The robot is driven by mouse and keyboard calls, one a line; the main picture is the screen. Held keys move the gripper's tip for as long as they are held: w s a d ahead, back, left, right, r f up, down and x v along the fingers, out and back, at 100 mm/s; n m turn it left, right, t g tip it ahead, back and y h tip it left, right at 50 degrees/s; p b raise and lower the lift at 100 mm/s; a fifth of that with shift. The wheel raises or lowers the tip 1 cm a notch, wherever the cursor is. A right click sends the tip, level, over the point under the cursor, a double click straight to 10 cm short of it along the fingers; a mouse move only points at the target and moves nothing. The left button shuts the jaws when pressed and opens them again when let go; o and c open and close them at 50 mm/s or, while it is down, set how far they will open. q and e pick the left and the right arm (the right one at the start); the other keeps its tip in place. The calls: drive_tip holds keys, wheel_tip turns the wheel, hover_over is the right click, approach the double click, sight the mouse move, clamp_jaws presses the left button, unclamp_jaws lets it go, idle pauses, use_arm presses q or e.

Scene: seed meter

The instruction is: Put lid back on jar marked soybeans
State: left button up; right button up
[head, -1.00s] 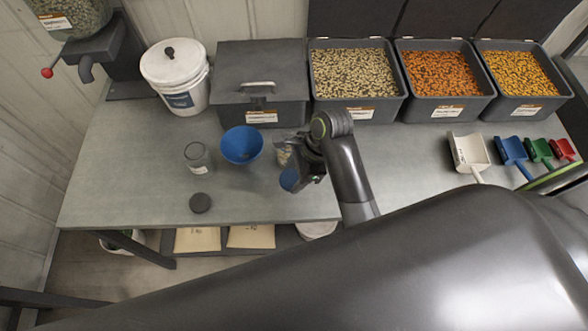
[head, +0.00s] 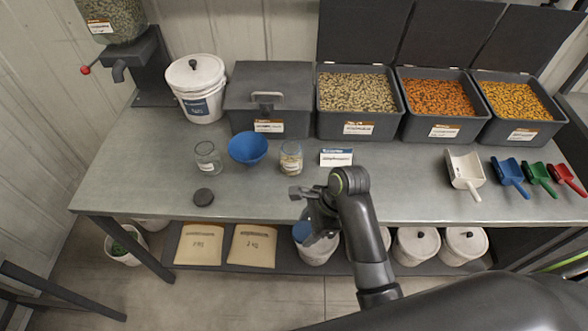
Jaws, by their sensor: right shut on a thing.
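A clear glass jar (head: 291,158) with pale seeds and a small label stands on the bench right of the blue bowl; its label is too small to read. A second glass jar (head: 208,158) stands left of the bowl and looks empty. A dark round lid (head: 203,197) lies flat on the bench in front of it. My right gripper (head: 308,208) is at the bench's front edge, in front of the seed jar and apart from it. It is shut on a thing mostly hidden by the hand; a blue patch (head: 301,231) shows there. My left gripper is not in view.
A blue bowl (head: 248,148) stands between the jars. A small sign card (head: 336,157) stands right of the seed jar. Behind are a white bucket (head: 197,85), a closed grey bin (head: 268,98) and open seed bins (head: 358,120). Scoops (head: 466,172) lie at the right.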

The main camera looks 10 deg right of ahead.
use_arm(q)
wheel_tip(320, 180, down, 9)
drive_tip(key=b, duration=0.8)
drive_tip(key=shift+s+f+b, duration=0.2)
drive_tip(key=shift+b, duration=0.15)
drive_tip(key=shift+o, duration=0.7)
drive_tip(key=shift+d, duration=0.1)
